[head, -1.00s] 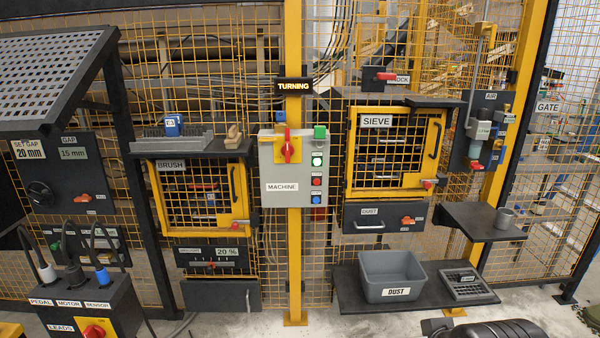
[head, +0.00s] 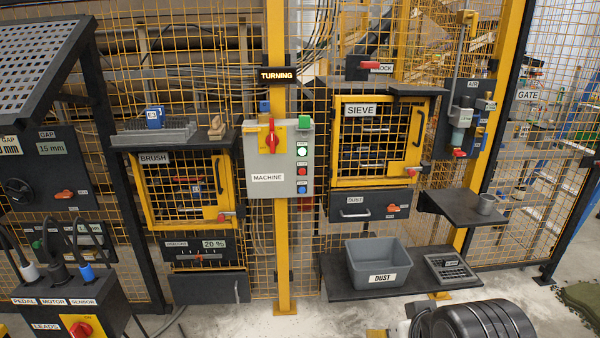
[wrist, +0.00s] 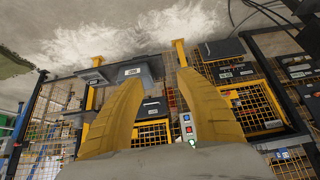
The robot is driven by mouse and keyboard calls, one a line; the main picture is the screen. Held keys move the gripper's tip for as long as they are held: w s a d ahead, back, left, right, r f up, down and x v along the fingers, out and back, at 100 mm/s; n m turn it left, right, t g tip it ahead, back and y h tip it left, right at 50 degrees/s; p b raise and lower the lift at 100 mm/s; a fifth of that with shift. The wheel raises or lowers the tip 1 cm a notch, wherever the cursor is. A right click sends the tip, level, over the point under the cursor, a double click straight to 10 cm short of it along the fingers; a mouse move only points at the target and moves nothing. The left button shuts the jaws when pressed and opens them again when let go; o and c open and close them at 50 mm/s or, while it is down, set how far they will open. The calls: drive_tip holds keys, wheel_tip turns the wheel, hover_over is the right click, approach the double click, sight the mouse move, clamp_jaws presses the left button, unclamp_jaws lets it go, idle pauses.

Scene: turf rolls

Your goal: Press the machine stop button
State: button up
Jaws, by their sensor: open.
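The grey machine box (head: 266,187), labelled MACHINE, is on the yellow post in the head view. Its right side has a white-green button (head: 302,150), a red button (head: 302,171) and a blue button (head: 302,189) in a column. A red rotary handle (head: 271,137) sits on a yellow plate at its upper left. The sign above (head: 277,75) is lit and reads TURNING. My gripper (wrist: 162,72) is open and empty in the wrist view, its yellow fingers apart. The red button (wrist: 188,129) shows upside down beside the right finger, which hides part of the box. No contact shows.
The sieve door (head: 383,140) and brush door (head: 185,190) flank the box. A grey dust bin (head: 378,262) stands on a low shelf at the right. A small shelf (head: 465,207) juts out above it. A leads box (head: 60,310) stands at lower left.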

idle(0.3)
clamp_jaws()
idle(1.1)
